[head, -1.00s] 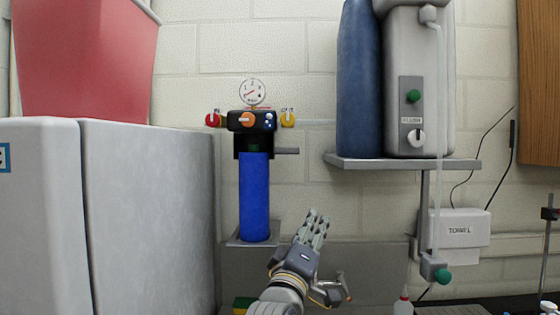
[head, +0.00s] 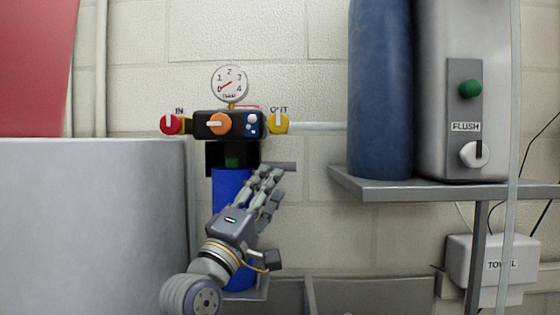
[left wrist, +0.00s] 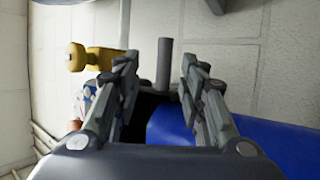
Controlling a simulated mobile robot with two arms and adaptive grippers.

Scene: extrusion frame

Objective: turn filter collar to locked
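The filter collar (head: 216,158) is the black band between the valve head and the blue filter housing (head: 228,186). Its grey handle (head: 284,166) sticks out to the right. In the left wrist view the handle (left wrist: 164,64) shows as a grey rod between the two finger rows, with a gap on each side. My left gripper (head: 266,184) is open and empty. In the head view it is in front of the housing, just below the handle, and hides part of the housing. My right gripper is not in view.
Above the collar are a red IN knob (head: 171,124), an orange knob (head: 219,124), a yellow OUT knob (head: 278,123) and a gauge (head: 229,83). A shelf (head: 420,187) with a blue tank (head: 380,95) juts out at right. A grey cabinet (head: 90,220) stands at left.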

